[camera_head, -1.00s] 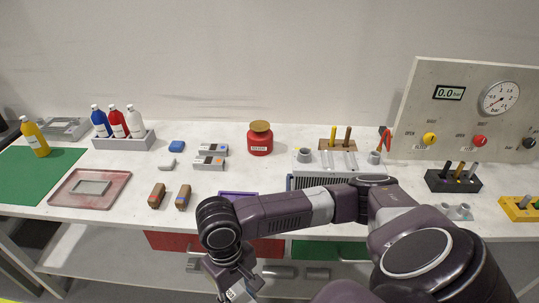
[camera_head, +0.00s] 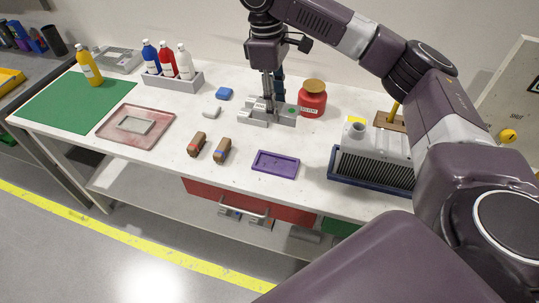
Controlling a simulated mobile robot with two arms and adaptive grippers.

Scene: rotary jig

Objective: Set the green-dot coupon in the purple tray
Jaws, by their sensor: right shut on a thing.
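The purple tray (camera_head: 276,173) lies on the white bench near its front edge and looks empty. My right gripper (camera_head: 268,104) points down at the grey fixtures (camera_head: 252,117) at the back of the bench, behind the tray. It is shut on a small grey piece with a green dot, which looks like the green-dot coupon (camera_head: 292,110). Its fingers hide part of the piece, and I cannot tell whether it touches the fixture. My left gripper is not in view.
A red jar (camera_head: 312,99) stands just right of the gripper. A ribbed grey unit (camera_head: 372,158) stands right of the tray. Two brown blocks (camera_head: 197,144) lie left of the tray. The bench between fixtures and tray is clear.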

